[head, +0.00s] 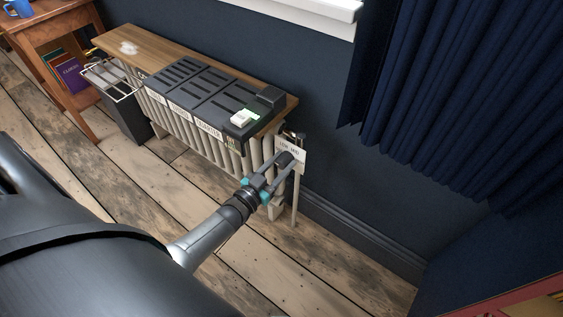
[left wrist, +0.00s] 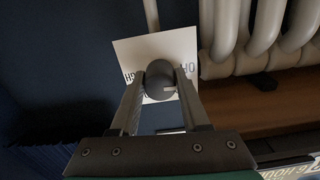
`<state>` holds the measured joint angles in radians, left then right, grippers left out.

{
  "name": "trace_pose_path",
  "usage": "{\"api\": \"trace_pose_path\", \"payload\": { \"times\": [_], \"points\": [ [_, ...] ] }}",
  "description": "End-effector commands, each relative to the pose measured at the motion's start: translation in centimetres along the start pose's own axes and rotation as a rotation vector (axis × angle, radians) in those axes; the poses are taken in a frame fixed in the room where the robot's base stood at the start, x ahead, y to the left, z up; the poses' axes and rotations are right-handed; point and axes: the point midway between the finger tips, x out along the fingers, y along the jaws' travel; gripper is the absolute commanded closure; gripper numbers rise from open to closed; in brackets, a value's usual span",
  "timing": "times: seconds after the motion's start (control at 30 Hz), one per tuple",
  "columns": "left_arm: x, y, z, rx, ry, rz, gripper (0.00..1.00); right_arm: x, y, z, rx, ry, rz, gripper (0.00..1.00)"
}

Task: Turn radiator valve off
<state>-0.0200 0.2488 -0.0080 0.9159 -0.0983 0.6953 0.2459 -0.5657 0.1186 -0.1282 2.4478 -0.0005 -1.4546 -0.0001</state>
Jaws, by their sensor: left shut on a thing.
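The radiator valve is a dark round knob (head: 284,158) at the right end of the cream radiator (head: 190,127). In the left wrist view the knob (left wrist: 158,72) carries a small pale mark on its lower right. A white printed card (head: 299,153) sits behind the knob; in the wrist view the card (left wrist: 133,57) shows upside-down lettering, partly hidden. My left gripper (head: 282,170) reaches in from the left, and its two fingers are closed on the sides of the knob, as the wrist view shows (left wrist: 160,88). My right gripper is not in view.
A wooden shelf (head: 150,48) tops the radiator and holds a black compartmented tray (head: 190,88). A dark bin (head: 125,112) and wooden desk (head: 50,22) stand at left. Blue curtains (head: 440,90) hang at right. The plank floor (head: 335,255) in front is clear.

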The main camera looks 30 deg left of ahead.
Motion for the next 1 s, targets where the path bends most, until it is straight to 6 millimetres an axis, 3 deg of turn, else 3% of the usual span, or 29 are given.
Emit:
{"api": "trace_pose_path", "payload": {
  "times": [0.77,0.8,1.0],
  "points": [
    [0.01,0.01,-0.04,-0.097,0.001,0.000,1.00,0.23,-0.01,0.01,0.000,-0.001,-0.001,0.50],
    [0.01,0.01,-0.04,-0.097,0.001,0.000,0.50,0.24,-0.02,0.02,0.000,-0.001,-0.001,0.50],
    [0.02,0.01,-0.04,-0.096,0.001,0.000,0.27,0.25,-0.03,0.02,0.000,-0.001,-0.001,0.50]
  ]
}}
